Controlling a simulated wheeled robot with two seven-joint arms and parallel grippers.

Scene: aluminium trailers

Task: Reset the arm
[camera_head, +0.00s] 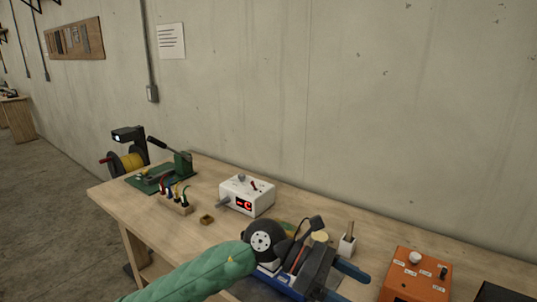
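My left arm (205,272) comes in from the bottom left in a green quilted sleeve. It reaches over the workbench and ends at a dark round joint (262,242). Dark and grey parts (315,268) lie just past that joint, over blue pieces on the bench. I cannot tell which of these parts are my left gripper and which are bench equipment, and no fingertips show clearly. Whether it holds anything is not visible. My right gripper is not in view.
The wooden bench (215,240) stands against a concrete wall. It carries a green lever tool (165,175), a wire spool (126,163), a block with coloured leads (175,204), a white box with a red display (246,195), a small cup (347,245) and an orange control box (415,276).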

